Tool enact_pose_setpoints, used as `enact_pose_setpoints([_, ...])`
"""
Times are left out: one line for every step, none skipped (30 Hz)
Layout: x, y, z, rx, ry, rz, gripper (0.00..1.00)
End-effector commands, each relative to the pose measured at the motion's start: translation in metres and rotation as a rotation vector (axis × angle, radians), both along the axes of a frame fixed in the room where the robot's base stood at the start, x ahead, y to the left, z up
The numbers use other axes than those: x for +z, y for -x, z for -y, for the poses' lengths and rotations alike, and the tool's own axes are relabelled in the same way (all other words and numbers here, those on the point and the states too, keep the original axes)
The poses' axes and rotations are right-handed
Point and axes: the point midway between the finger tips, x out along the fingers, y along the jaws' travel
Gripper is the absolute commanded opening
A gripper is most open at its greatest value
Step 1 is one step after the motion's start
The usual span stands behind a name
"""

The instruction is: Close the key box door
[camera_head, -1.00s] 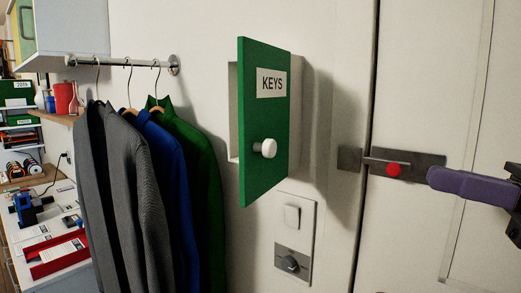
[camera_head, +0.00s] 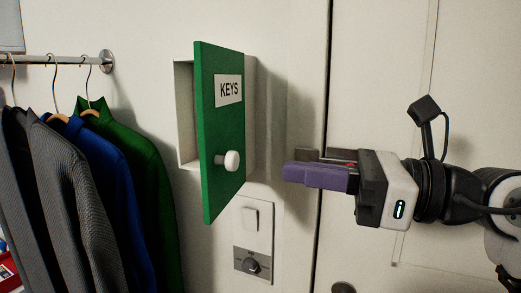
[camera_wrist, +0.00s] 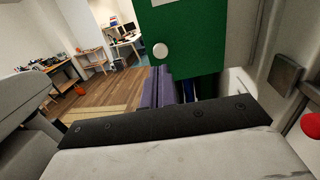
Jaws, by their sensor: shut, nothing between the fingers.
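The key box door (camera_head: 220,125) is a green panel labelled KEYS with a round white knob (camera_head: 228,160). It stands ajar, swung out from the white box (camera_head: 186,115) on the wall. My gripper (camera_head: 287,171), with purple fingers, is shut and empty. In the head view it is to the right of the door and slightly below the knob, apart from both. In the wrist view the door (camera_wrist: 195,50) and knob (camera_wrist: 160,50) are ahead, above the purple fingers (camera_wrist: 165,88). The inside of the box is mostly hidden behind the door.
Grey, blue and green jackets (camera_head: 125,170) hang on a rail (camera_head: 50,60) to the left. A white switch and a knob plate (camera_head: 253,258) are below the box. A large white door with a handle plate (camera_head: 308,155) is behind my gripper.

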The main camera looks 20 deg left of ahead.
Motion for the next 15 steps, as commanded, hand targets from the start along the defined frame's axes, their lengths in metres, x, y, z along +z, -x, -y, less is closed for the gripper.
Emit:
enact_pose_setpoints([0.004, 0.002, -0.011, 0.003, 0.003, -0.001, 0.0])
enact_pose_setpoints([0.005, 0.002, -0.017, 0.003, 0.002, 0.0, 0.0])
enact_pose_setpoints([0.005, 0.003, -0.024, 0.003, 0.003, 0.0, 0.0])
enact_pose_setpoints([0.006, 0.003, -0.029, 0.002, 0.002, -0.002, 0.0])
enact_pose_setpoints([0.006, 0.004, -0.033, 0.002, 0.002, -0.001, 0.0])
enact_pose_setpoints([0.005, 0.004, -0.039, 0.002, 0.001, -0.001, 0.0])
enact_pose_setpoints([0.005, 0.004, -0.042, 0.002, 0.002, -0.002, 0.0])
enact_pose_setpoints([0.005, 0.004, -0.045, 0.001, 0.001, -0.002, 0.0])
enact_pose_setpoints([0.005, 0.005, -0.049, 0.0, 0.0, -0.002, 0.0])
enact_pose_setpoints([0.004, 0.005, -0.051, 0.0, 0.001, -0.002, 0.0])
enact_pose_setpoints([0.004, 0.005, -0.053, 0.0, 0.001, -0.002, 0.0])
enact_pose_setpoints([0.003, 0.005, -0.054, -0.001, 0.001, -0.002, 0.0])
enact_pose_setpoints([0.003, 0.005, -0.055, -0.001, 0.0, -0.002, 0.0])
enact_pose_setpoints([0.003, 0.005, -0.056, -0.001, -0.001, -0.002, 0.0])
enact_pose_setpoints([0.003, 0.005, -0.056, -0.001, -0.001, -0.002, 0.0])
